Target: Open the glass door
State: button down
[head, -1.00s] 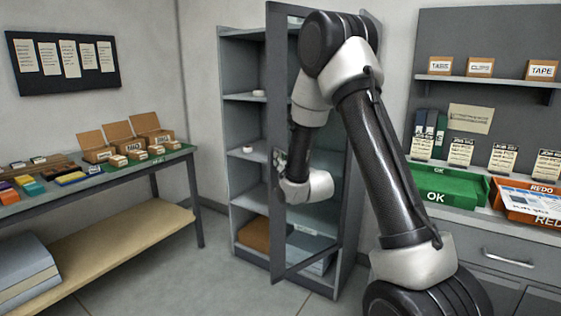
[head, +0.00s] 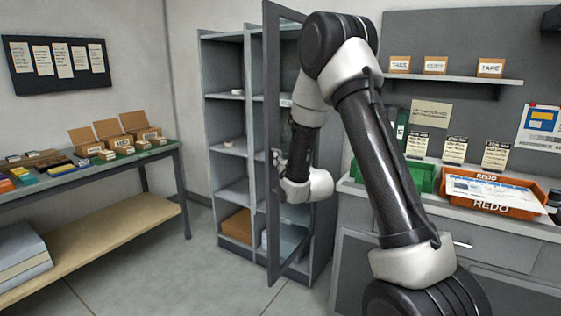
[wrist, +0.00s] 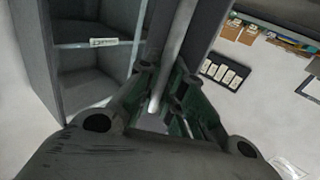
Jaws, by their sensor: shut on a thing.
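The glass door (head: 271,215) has a grey frame and stands ajar, its free left edge swung out from the grey cabinet (head: 228,130). Part of its pane is hidden behind my arm. My gripper (head: 279,162) is at the door's free edge, about halfway up, in the head view. In the wrist view my gripper (wrist: 163,88) is closed around a light grey upright handle bar (wrist: 172,60) on the door. The exact contact is partly hidden by the fingers.
A bench (head: 172,150) with boxes and coloured parts stands at the left. A counter (head: 455,212) with a green bin (head: 424,178) and an orange REDO tray (head: 535,208) is at the right. Floor in front of the cabinet is clear.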

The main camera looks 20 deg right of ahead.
jog(key=c, duration=1.5)
grip_release()
jog(key=s, duration=0.7)
jog(key=shift+s+d, duration=0.2)
jog(key=shift+s, duration=0.05)
